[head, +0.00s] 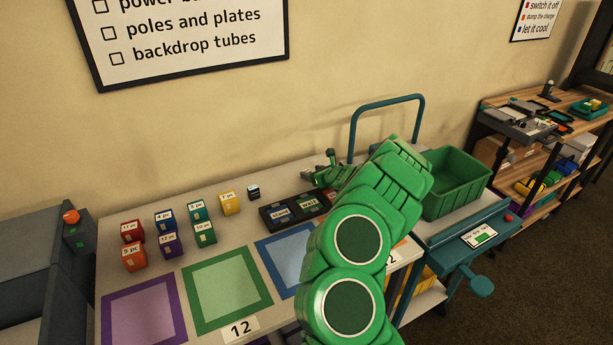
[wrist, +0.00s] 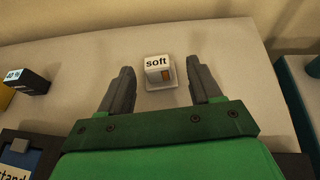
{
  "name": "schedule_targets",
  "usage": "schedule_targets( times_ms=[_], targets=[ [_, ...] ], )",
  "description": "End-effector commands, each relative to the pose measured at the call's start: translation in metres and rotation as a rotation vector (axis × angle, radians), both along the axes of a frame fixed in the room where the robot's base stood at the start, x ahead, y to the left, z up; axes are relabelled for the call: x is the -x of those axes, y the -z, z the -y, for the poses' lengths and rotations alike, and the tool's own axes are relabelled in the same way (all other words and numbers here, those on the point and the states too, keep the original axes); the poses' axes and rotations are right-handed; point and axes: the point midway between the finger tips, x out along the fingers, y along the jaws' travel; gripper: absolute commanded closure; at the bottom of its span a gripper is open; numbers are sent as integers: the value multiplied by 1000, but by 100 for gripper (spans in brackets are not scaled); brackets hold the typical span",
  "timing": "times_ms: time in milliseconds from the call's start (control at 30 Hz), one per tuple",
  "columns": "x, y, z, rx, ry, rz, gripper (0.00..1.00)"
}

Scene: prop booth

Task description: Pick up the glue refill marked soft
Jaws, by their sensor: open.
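The glue refill marked soft (wrist: 158,68) is a small white block with a brown patch on its front. In the wrist view it sits on a small pale base on the table, between and just beyond my open fingers. My gripper (wrist: 161,92) is open and empty, with one grey finger to each side of the refill and no visible contact. In the head view my gripper (head: 328,172) is over the back of the table, and the soft refill cannot be made out there.
A dark tray (head: 268,215) marked stand and wait lies left of my gripper. Several coloured numbered boxes (head: 168,243) and a small dark box (head: 253,192) stand farther left. A green crate (head: 455,180) is at the right. A blue rail (head: 352,130) rises behind my arm.

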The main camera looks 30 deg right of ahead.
Motion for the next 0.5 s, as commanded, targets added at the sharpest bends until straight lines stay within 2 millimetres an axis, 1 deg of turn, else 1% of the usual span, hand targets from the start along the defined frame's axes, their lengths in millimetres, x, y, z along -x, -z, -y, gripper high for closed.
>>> schedule_targets(
  times_ms=[133,300,500],
  targets=[
    [-16,8,-7,0,-4,-5,36],
    [-28,11,-9,1,-4,-2,36],
    [-34,12,-9,-1,-2,1,36]
  ],
)
